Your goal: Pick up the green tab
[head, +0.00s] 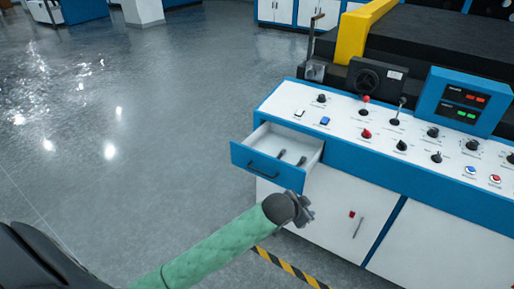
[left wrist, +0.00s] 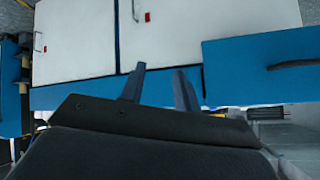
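I cannot make out a green tab in either view. My left gripper (head: 305,209) is at the end of the green-sleeved arm, in front of the white cabinet and just below the open drawer (head: 263,164). In the left wrist view, the two dark fingers of my left gripper (left wrist: 160,88) stand apart with nothing seen between them. The drawer has a blue front with a dark handle, and two small dark items (head: 291,157) lie inside it. The blue drawer front also shows at the right of the left wrist view (left wrist: 255,85). My right gripper is not in view.
The control panel (head: 345,127) above the drawer carries several knobs, levers and buttons. A blue display box (head: 464,99) stands on it. The cabinet door (head: 325,210) below has a red piece and a handle. Open grey floor (head: 120,150) lies to the left.

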